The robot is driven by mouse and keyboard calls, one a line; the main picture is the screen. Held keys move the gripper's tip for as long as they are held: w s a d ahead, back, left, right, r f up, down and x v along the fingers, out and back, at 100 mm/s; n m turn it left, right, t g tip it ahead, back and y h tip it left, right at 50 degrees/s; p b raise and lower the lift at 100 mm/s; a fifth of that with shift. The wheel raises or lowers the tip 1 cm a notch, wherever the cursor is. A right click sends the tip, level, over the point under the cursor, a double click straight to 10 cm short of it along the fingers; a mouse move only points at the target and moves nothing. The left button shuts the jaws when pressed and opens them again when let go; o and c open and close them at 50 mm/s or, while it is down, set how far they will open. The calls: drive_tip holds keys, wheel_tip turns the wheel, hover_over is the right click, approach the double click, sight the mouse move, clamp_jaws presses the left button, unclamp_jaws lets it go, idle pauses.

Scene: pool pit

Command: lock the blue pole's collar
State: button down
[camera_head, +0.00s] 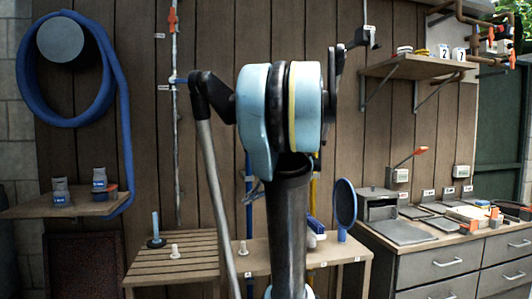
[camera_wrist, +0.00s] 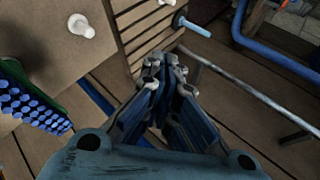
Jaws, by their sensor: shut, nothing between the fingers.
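In the head view, the blue pole (camera_head: 249,222) stands upright against the plank wall, mostly hidden behind my arm. A small pale lever-like piece (camera_head: 254,192) shows beside it; I cannot tell whether this is the collar or whether it is locked. In the wrist view, my gripper (camera_wrist: 165,70) is shut and empty, its fingertips together in front of a slatted bench (camera_wrist: 138,38) and a grey rod (camera_wrist: 235,90). No collar can be made out near the fingertips. I cannot make out the gripper in the head view.
A yellow pole (camera_head: 314,195) stands right of my arm. A blue hose (camera_head: 125,120) hangs left. A counter (camera_head: 400,235) with drawers and tools stands right. A wall shelf (camera_head: 415,67) juts out above it.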

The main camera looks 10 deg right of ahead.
drive_tip(key=w+d+r+m+t+y, duration=0.1)
drive_tip(key=w+d+r+m+t, duration=0.1)
drive_tip(key=w+d+r, duration=0.6)
drive_tip(key=w+d+r+m+t+y, duration=0.2)
drive_tip(key=w+d+r+t, duration=0.3)
drive_tip(key=d, duration=0.9)
drive_tip(key=w+r, duration=0.3)
drive_tip(key=shift+w+r+y, duration=0.2)
drive_tip(key=shift+r+y, duration=0.1)
drive_tip(key=w+a, duration=0.5)
drive_tip(key=a, duration=0.5)
drive_tip(key=shift+w+a, duration=0.2)
drive_tip(key=shift+s+d+t, duration=0.1)
drive_tip(key=shift+d+t, duration=0.1)
drive_tip(key=shift+t, duration=0.1)
